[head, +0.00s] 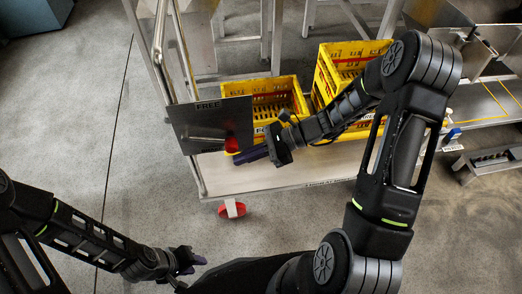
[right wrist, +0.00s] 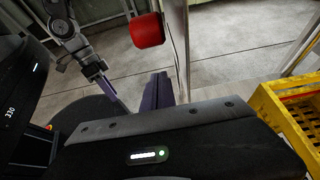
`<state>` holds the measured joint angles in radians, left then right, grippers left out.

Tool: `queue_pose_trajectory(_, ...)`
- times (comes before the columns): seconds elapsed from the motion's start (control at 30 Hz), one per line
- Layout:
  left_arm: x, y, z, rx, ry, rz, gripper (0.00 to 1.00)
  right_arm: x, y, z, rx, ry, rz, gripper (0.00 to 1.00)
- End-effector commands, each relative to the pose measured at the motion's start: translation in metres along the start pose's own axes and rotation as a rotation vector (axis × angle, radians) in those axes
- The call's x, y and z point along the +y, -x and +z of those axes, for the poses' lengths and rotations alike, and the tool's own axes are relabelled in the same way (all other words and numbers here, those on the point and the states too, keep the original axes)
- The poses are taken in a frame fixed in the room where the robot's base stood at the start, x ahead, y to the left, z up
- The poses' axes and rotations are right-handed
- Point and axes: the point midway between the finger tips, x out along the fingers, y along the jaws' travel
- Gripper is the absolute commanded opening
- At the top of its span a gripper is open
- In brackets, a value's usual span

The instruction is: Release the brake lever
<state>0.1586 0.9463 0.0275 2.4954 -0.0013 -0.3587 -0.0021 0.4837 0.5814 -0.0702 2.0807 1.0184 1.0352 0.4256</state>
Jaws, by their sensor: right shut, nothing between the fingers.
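The brake lever's red knob (head: 232,145) shows at the lower right of a dark plate (head: 205,122) lettered FREE on the cart. In the right wrist view the red knob (right wrist: 147,30) is at the top, beyond my fingers, with a visible gap between them. My right gripper (head: 250,155) is shut and empty, just right of and below the knob in the head view. Its purple fingers (right wrist: 157,92) point toward the knob's side in the wrist view. My left gripper (head: 190,259) hangs low at the front, away from the cart; its opening is unclear.
The cart's pale deck (head: 270,178) carries yellow crates (head: 278,84) behind my right arm. A red part (head: 232,210) sits below the deck's front edge. A metal post (head: 160,50) rises at the cart's left. The floor left of it is clear.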

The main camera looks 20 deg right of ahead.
Motion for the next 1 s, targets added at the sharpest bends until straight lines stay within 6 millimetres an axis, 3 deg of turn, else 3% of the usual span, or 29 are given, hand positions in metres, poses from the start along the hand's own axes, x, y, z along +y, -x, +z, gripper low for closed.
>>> queue_pose_trajectory(0.1,0.002,0.004,0.000,0.000,0.000,0.000,0.33,-0.001,0.010,0.021,0.001,0.005,-0.003,0.00)
queue_pose_trajectory(0.3,0.002,0.005,0.000,0.000,0.000,0.000,0.33,-0.001,0.015,0.036,0.001,0.002,-0.002,0.00)
queue_pose_trajectory(0.73,0.002,0.006,0.000,0.000,-0.001,0.000,0.33,-0.001,0.017,0.038,0.003,0.000,-0.002,0.00)
queue_pose_trajectory(1.0,0.008,0.021,0.000,0.000,-0.002,0.000,0.33,0.000,0.022,0.045,0.045,0.001,-0.001,0.00)
